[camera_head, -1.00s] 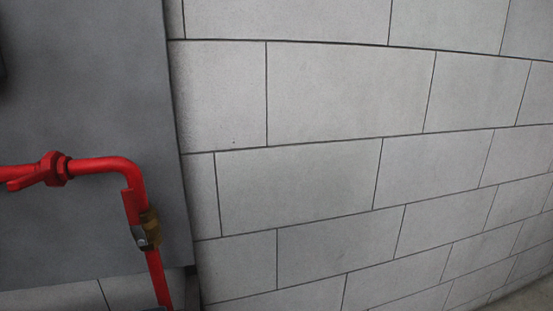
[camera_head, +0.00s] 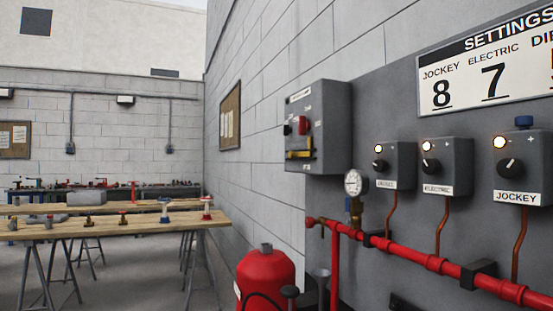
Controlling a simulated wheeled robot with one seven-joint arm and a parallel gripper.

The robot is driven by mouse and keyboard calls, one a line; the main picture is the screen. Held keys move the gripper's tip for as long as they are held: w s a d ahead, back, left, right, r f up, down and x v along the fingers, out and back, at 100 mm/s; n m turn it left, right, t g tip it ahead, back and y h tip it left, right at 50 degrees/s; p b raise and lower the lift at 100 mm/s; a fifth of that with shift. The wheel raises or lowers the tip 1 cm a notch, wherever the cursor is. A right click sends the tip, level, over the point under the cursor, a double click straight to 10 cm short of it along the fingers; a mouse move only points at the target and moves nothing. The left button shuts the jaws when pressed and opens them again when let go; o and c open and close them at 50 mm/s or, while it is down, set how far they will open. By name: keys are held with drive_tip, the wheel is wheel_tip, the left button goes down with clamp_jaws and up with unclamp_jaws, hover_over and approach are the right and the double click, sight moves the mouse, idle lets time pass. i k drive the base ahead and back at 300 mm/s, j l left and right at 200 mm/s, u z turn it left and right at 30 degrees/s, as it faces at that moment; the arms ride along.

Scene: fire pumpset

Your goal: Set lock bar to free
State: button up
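A grey control box (camera_head: 319,128) hangs on the wall right of centre. On its front are a red switch part (camera_head: 302,125) and, below it, a yellow bar-like part (camera_head: 299,143) with a dark edge. This yellow part may be the lock bar, but it is small and seen at a slant, so I cannot tell its position. My gripper is not in view.
Three smaller lit knob boxes, such as the one labelled JOCKEY (camera_head: 521,168), sit right under a SETTINGS sign (camera_head: 492,62). Below run a red pipe (camera_head: 430,263) and pressure gauge (camera_head: 353,182). A red tank (camera_head: 266,278) stands on the floor. Workbenches (camera_head: 125,226) are left.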

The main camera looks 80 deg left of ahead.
sight(291, 154)
drive_tip(key=u, duration=1.95)
drive_tip(key=i+j+z, duration=0.2)
drive_tip(key=i+j, duration=0.1)
drive_tip(key=j, duration=0.05)
